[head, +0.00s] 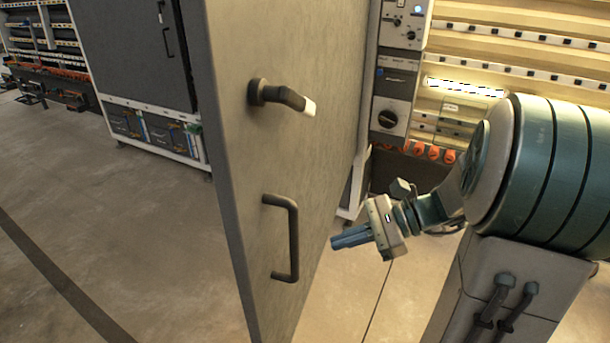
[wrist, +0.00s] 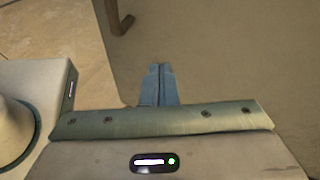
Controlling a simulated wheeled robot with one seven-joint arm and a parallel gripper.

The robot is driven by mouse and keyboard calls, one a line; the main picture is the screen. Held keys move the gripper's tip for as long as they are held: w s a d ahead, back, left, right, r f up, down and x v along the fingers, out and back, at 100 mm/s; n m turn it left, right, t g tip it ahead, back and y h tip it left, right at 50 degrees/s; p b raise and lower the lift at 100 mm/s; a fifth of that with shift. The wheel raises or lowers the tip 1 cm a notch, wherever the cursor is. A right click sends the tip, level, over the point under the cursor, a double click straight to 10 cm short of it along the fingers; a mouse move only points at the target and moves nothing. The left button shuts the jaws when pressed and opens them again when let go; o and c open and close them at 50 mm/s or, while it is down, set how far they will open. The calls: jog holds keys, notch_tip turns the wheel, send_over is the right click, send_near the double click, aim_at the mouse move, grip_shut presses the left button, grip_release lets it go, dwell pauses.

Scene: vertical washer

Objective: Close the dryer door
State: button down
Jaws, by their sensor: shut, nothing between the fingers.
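The dryer door (head: 225,170) is a tall grey panel standing open, seen at a slant in the head view, with its handled face toward my arm. It has a dark lever with a pale tip (head: 282,97) and a dark U-shaped pull handle (head: 290,240) below. My gripper (head: 335,242) is shut and empty, to the right of the pull handle and apart from it. In the wrist view the shut blue fingers (wrist: 159,82) point at the grey door surface (wrist: 230,60), with part of a handle (wrist: 122,20) at the top. I cannot tell whether the fingertips touch the door.
A control panel with a dark knob (head: 391,118) stands behind the door, right of its edge. Lit shelves (head: 510,60) fill the back right. Another dark cabinet (head: 130,50) stands at the back left. Bare floor (head: 110,220) lies open left of the door.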

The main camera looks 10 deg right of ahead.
aim_at(301, 189)
jog(key=w+d+r+m+t+y, duration=0.35)
jog(key=w+d+m+t, duration=0.2)
jog(key=d, duration=0.35)
jog(key=shift+m+t+h, duration=0.25)
jog(key=shift+t, duration=0.1)
jog(key=x, duration=0.4)
jog(key=p+x, duration=0.1)
jog(key=x, duration=0.4)
jog(key=p+x, duration=0.1)
jog(key=x, duration=0.3)
jog(key=shift+s+a, duration=0.2)
jog(key=shift+a, duration=0.3)
jog(key=shift+a, duration=0.1)
